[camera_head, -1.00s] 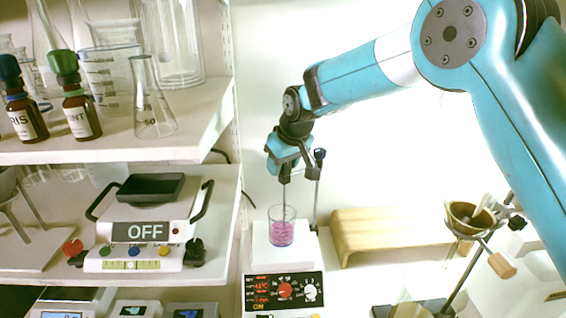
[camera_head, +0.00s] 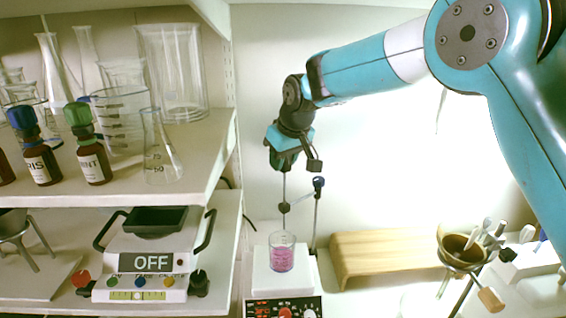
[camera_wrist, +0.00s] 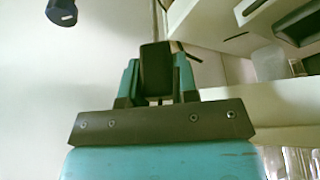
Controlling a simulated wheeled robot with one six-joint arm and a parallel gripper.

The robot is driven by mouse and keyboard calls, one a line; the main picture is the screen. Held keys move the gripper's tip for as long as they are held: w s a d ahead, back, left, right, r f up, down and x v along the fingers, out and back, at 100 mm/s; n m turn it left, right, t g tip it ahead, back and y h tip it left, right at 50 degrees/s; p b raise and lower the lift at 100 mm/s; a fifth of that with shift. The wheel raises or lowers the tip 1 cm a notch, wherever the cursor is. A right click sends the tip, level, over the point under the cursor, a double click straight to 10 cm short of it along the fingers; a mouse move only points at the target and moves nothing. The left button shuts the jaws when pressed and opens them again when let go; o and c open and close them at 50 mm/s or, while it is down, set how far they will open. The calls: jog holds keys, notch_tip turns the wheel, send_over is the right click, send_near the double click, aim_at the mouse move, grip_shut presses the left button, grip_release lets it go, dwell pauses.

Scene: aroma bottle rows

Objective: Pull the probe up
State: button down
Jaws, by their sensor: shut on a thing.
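The probe (camera_head: 284,190) is a thin upright rod in the head view. My gripper (camera_head: 285,167) is shut on its upper part, above a small dark clamp joint (camera_head: 284,207). Below the joint the rod runs down toward a glass beaker (camera_head: 282,262) of pink liquid; whether its tip is still inside the beaker is hard to tell. A thin stand post (camera_head: 316,225) with a dark blue knob rises beside the beaker.
The beaker stands on a white hotplate (camera_head: 262,285). A shelf (camera_head: 190,178) with bottles and glassware is close on the left, with a device marked OFF (camera_head: 150,262) below. A wooden stand (camera_head: 380,255) and a bowl in a holder (camera_head: 458,248) are on the right.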

jog(key=shift+w+r, duration=0.15)
jog(key=shift+r, duration=0.25)
jog(key=c, duration=1)
grip_release()
jog(key=shift+o, duration=0.6)
jog(key=shift+f, duration=0.1)
jog(key=b+v, duration=0.2)
jog(key=v, duration=0.5)
jog(key=shift+s+r, duration=0.25)
jog(key=shift+d, duration=0.15)
jog(key=s+d+f+g, duration=0.1)
jog(key=s+d+f, duration=0.1)
jog(key=s, duration=0.9)
jog(key=s+d+f+g+y+b, duration=0.1)
jog(key=s+d+f, duration=0.2)
jog(key=s, duration=0.9)
jog(key=s+d+f+g+b, duration=0.1)
jog(key=s+d+f, duration=0.2)
jog(key=s, duration=0.9)
jog(key=shift+d+g+y, duration=0.3)
jog(key=shift+d+y, duration=0.1)
jog(key=shift+d, duration=0.45)
